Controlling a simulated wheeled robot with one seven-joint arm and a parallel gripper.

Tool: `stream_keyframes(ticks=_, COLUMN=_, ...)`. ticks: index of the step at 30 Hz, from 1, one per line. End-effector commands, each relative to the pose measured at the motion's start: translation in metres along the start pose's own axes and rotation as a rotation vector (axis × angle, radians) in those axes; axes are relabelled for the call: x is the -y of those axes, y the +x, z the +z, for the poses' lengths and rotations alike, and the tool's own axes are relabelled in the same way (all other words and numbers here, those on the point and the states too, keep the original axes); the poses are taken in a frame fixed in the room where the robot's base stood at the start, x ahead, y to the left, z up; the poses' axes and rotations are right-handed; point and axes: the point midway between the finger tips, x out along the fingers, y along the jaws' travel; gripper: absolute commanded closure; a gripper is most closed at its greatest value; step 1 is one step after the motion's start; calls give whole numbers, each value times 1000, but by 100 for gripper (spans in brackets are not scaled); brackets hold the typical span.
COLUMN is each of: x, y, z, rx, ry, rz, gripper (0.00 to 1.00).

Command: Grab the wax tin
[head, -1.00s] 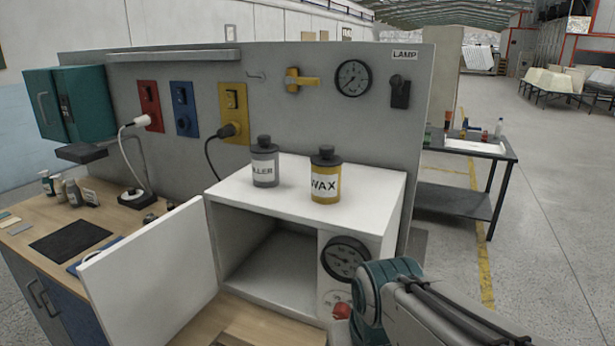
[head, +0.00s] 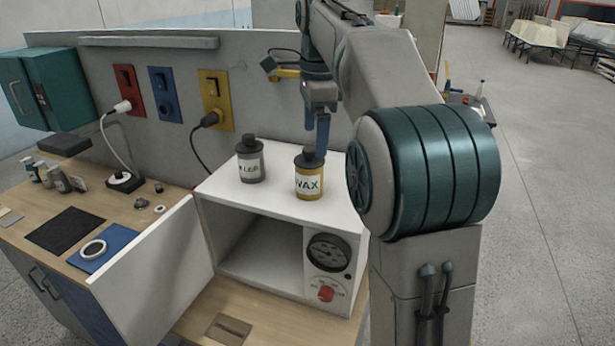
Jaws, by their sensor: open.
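The wax tin (head: 311,187) is a yellow can with a dark cap and a white label reading WAX. It stands upright on top of the white open-fronted box (head: 232,192). My gripper (head: 317,141) points down above and just behind the tin's cap. Its blue fingers are seen nearly edge-on; the lower tip overlaps the cap's edge in the picture, and I cannot tell whether it touches. The jaws are open and the tin still rests on the box.
A grey filler tin (head: 250,162) stands upright left of the wax tin. The white box door (head: 150,262) hangs open to the left. A grey panel (head: 265,125) with switches and a yellow tap handle (head: 285,73) stands behind. My arm hides the panel's right part.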

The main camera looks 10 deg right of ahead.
Motion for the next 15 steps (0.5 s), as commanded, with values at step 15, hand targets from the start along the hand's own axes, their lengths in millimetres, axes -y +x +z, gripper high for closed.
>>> stream_keyframes(ticks=15, x=45, y=-23, z=10, rx=-38, ry=510, rz=35, gripper=12)
